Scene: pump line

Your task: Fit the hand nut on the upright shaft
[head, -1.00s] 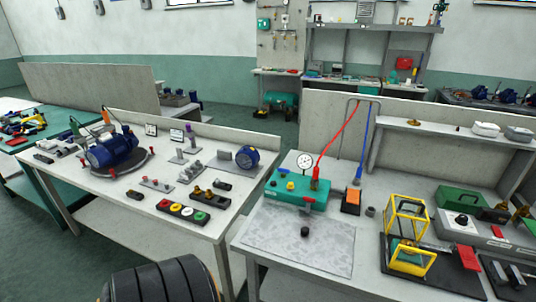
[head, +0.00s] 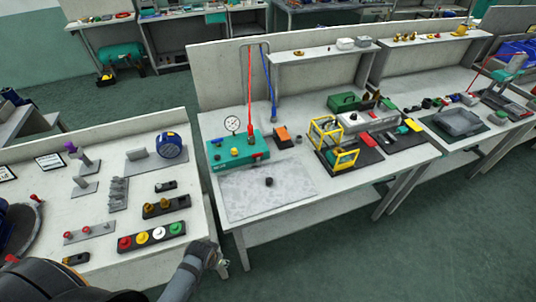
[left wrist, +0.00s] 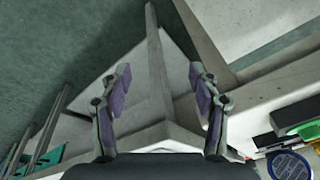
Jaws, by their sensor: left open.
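My left gripper (head: 219,262) is low in the head view, over the gap by the front corner of the left table. In the left wrist view its two fingers (left wrist: 160,105) stand wide apart with nothing between them. A small dark knob-like piece (head: 268,182), possibly the hand nut, sits on the grey mat (head: 300,190) of the middle table, well apart from the gripper. I cannot make out the upright shaft for certain; small grey stands (head: 88,166) rise from the left table, one with a purple piece (head: 70,147) on top. My right gripper is not in view.
A teal gauge box (head: 232,150) stands behind the mat. A yellow frame (head: 325,132) is to its right. A button strip (head: 152,236) lies near the left table's front, with a blue round part (head: 171,146) behind. The mat is otherwise clear.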

